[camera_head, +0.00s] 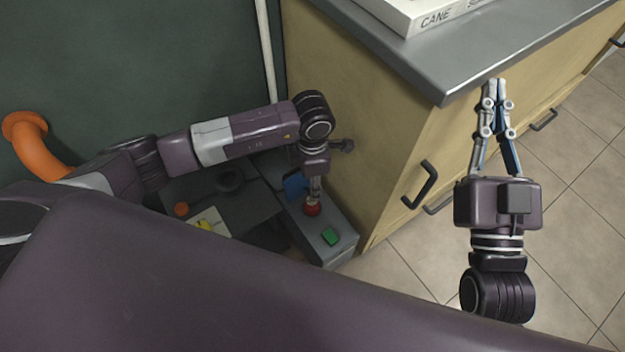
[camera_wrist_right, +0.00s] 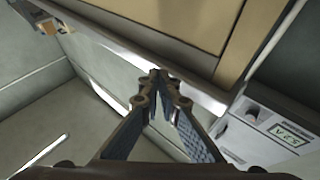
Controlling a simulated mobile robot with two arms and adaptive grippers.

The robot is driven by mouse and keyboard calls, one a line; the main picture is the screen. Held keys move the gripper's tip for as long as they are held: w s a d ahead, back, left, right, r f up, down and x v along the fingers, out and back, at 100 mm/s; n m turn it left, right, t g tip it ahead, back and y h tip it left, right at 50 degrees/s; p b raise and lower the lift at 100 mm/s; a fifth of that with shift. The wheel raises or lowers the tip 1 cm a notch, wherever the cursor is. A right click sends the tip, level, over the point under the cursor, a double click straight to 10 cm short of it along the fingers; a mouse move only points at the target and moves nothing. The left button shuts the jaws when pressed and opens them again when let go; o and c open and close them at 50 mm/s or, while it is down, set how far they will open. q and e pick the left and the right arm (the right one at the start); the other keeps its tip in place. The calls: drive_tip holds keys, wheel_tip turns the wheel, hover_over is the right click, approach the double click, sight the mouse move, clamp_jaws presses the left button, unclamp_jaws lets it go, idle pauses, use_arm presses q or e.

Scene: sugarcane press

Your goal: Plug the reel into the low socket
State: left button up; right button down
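My right gripper (camera_head: 496,84) points away from me beside the front corner of the grey counter. Its fingertips are together and nothing shows between them; the right wrist view also shows the tips (camera_wrist_right: 158,76) meeting. My left arm reaches in from the left and bends down at the wrist. Its gripper (camera_head: 315,186) is small and partly hidden, right above a red knob (camera_head: 312,209) on a low grey box (camera_head: 345,243). I cannot tell whether it touches the knob or is open. I cannot clearly make out the reel, its plug or the low socket.
A wooden cabinet (camera_head: 345,95) with black handles stands under the counter (camera_head: 470,50). A white book-like item (camera_head: 420,12) lies on top. The low box also has a green button (camera_head: 330,236) and a blue part (camera_head: 294,186). An orange pipe (camera_head: 38,152) is at the left. Tiled floor (camera_head: 575,225) is clear at right.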

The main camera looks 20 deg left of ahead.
drive_tip(key=shift+w+a+f+g, duration=0.1)
drive_tip(key=shift+w+f+g, duration=0.15)
drive_tip(key=shift+f, duration=0.4)
drive_tip(key=shift+w+a+f+g, duration=0.1)
drive_tip(key=shift+w+f+g, duration=0.15)
drive_tip(key=shift+f, duration=0.35)
drive_tip(key=shift+s+d+r, duration=0.1)
drive_tip(key=shift+r, duration=0.1)
